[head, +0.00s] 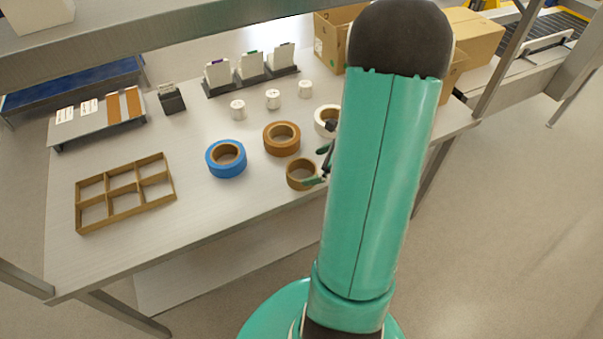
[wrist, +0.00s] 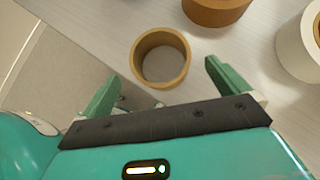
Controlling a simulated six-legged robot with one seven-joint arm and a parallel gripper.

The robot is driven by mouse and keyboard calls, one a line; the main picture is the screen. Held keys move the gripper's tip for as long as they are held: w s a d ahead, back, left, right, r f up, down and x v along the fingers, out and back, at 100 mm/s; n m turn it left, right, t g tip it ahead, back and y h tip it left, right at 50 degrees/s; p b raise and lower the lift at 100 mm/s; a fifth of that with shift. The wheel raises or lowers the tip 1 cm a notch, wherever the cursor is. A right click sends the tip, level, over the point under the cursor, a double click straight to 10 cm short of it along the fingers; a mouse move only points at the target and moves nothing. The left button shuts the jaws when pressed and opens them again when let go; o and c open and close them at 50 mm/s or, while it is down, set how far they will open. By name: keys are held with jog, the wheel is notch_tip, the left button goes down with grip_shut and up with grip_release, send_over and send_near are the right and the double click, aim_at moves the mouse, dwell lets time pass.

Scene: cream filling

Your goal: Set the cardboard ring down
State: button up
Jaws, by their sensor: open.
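The cardboard ring (head: 301,174) lies flat on the table near its front edge, in front of the brown tape roll. In the wrist view the ring (wrist: 137,63) sits just beyond my gripper, with bare surface visible through its hole. My gripper (wrist: 160,84) is open, with its green fingers spread wide on either side below the ring. Nothing is between the fingertips, and they look apart from the ring. In the head view my gripper (head: 325,166) shows only partly beside the ring, because my arm hides the rest.
A brown tape roll (head: 282,138), a blue tape roll (head: 226,158) and a white roll (head: 325,120) stand nearby. A wooden divided tray (head: 124,214) is at the left. Small white rolls (head: 273,99) and card holders line the back. Cardboard boxes (head: 470,38) stand at the back right.

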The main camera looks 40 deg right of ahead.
aim_at(298, 178)
jog(key=x, duration=0.8)
jog(key=shift+w+r, duration=0.1)
jog(key=shift+c, duration=0.4)
jog(key=c, duration=0.9)
jog(key=shift+o, duration=0.2)
jog(key=shift+r, duration=0.1)
